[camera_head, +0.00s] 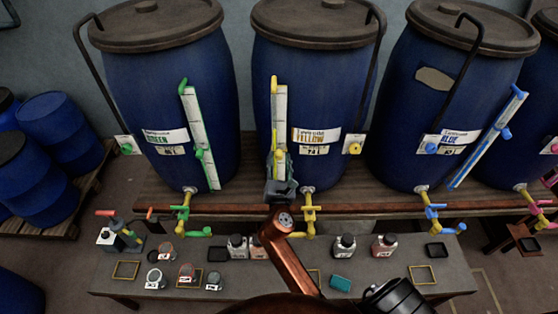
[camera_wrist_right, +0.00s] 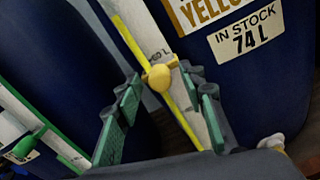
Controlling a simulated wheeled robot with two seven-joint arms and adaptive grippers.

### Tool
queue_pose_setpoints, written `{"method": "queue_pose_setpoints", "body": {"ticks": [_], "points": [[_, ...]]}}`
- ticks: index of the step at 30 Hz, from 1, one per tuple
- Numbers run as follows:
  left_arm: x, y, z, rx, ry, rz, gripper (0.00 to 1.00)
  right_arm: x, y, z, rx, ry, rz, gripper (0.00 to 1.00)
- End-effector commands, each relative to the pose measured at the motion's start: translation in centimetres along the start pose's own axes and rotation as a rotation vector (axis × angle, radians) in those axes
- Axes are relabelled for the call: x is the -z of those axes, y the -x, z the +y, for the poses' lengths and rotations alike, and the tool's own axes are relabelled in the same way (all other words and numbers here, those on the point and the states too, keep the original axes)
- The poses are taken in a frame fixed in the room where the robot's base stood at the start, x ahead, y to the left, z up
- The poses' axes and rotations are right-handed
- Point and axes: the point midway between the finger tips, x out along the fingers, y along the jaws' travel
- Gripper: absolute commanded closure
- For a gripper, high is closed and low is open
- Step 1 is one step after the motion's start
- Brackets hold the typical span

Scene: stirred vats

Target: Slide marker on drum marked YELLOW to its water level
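The drum marked YELLOW (camera_head: 318,100) is the blue middle drum with a dark lid; its label reads IN STOCK 74 L. A pale gauge strip with a yellow rod (camera_head: 279,105) runs down its front, left of the label. The yellow round marker (camera_wrist_right: 160,77) sits on this strip low on the drum. My right gripper (camera_head: 281,160) is at the strip's lower part. In the wrist view its green-padded fingers (camera_wrist_right: 161,84) stand apart on either side of the marker, with small gaps visible. My left gripper is not in view.
Drums marked GREEN (camera_head: 170,100) and BLUE (camera_head: 425,100) stand on either side, with their own gauges. Yellow tap (camera_head: 309,212) projects below the drum, right of my gripper. A low grey table (camera_head: 200,258) in front holds small jars and frames.

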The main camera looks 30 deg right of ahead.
Motion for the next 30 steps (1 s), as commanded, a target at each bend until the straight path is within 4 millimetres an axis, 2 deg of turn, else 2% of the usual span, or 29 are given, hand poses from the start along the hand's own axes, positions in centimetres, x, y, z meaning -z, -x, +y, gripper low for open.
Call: {"method": "queue_pose_setpoints", "body": {"ticks": [4, 20, 30], "points": [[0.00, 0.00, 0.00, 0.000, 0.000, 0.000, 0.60, 0.01, 0.01, 0.01, 0.000, 0.000, 0.000, 0.64], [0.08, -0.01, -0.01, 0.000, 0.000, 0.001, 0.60, 0.03, 0.04, 0.02, 0.000, 0.000, 0.000, 1.00], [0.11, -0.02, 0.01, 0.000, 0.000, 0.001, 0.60, 0.04, 0.05, 0.01, 0.000, 0.000, 0.001, 1.00]]}}
